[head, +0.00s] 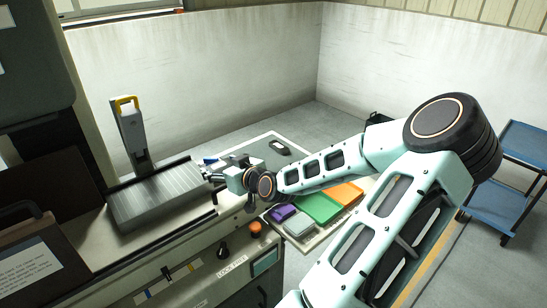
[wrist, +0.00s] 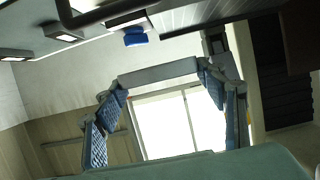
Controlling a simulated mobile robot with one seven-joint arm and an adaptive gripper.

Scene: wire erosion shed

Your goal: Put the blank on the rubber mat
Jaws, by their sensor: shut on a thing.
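My gripper (head: 216,176) is beside the right end of a ridged grey metal block on the machine bench. In the wrist view its two blue-padded fingers (wrist: 165,95) close on the ends of a plain grey bar, which looks like the blank (wrist: 157,73). The blank is held off any surface in that view. In the head view it is too small and covered to make out. A dark grey, pale-edged flat panel (head: 262,149) behind my gripper may be the rubber mat; I cannot tell for sure.
The ridged block (head: 160,195) and an upright grey post with a yellow handle (head: 127,105) stand left of my gripper. A small black object (head: 280,147) lies on the panel. Purple (head: 283,212), green (head: 320,207) and orange (head: 346,193) pieces lie nearer. A blue cart (head: 510,180) stands right.

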